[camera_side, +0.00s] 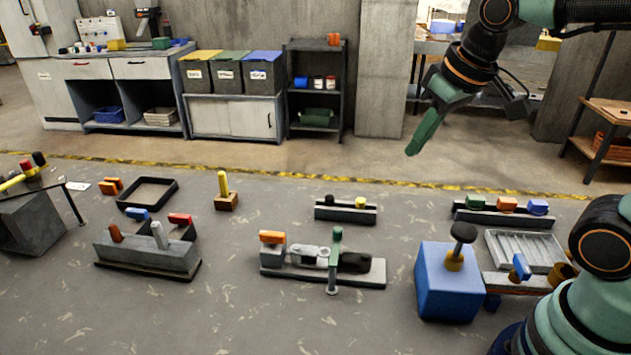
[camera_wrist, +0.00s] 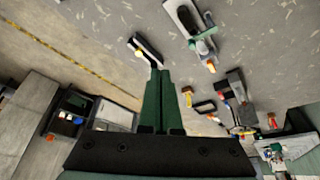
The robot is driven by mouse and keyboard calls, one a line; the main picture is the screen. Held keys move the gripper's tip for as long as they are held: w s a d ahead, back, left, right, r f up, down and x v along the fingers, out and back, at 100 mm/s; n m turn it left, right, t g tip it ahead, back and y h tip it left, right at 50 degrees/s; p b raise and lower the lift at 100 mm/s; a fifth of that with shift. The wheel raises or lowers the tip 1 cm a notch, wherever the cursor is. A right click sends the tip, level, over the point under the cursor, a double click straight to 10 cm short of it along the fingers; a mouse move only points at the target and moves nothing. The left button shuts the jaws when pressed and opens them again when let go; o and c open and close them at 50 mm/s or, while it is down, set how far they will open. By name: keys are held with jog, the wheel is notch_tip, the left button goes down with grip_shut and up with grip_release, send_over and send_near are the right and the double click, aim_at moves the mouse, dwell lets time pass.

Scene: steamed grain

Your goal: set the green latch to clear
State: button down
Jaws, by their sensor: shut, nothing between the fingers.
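The green latch (camera_side: 337,246) is an upright green lever on a grey base plate (camera_side: 370,270) in the middle of the floor. A grey metal bar (camera_side: 308,256) lies along the plate beside it, with an orange block (camera_side: 271,237) at the left end. No marking for "clear" is readable. My gripper (camera_side: 413,150) is high above the floor, up and to the right of the latch, well apart from it. In the wrist view its green fingers (camera_wrist: 160,72) are together with nothing between them. The latch fixture shows at the top of that view (camera_wrist: 183,16), small and partly unclear.
A blue box with a black knob (camera_side: 450,283) stands right of the latch. A grey block with levers (camera_side: 147,252) stands left. A low rail (camera_side: 345,213) lies behind, and a block with a yellow peg (camera_side: 226,200) is back left. Bare floor separates them.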

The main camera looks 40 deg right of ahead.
aim_at(336, 246)
jog(key=w+a+n+g, duration=0.1)
jog(key=w+a+g, duration=0.35)
jog(key=w, duration=0.65)
jog(key=w+a+f+n+g, duration=0.1)
jog(key=w+a+f+g, duration=0.2)
jog(key=w+a+f, duration=0.3)
jog(key=shift+a+f+n+h, duration=0.4)
jog(key=shift+a+f, duration=0.05)
jog(key=shift+f, duration=0.55)
jog(key=shift+w+f, duration=0.1)
jog(key=s+d+f, duration=0.1)
jog(key=s+f, duration=0.5)
jog(key=f, duration=0.3)
jog(key=shift+d+f, duration=0.25)
jog(key=shift+d, duration=0.15)
jog(key=shift+s, duration=0.15)
jog(key=shift+d+m, duration=0.2)
jog(key=shift+m, duration=0.6)
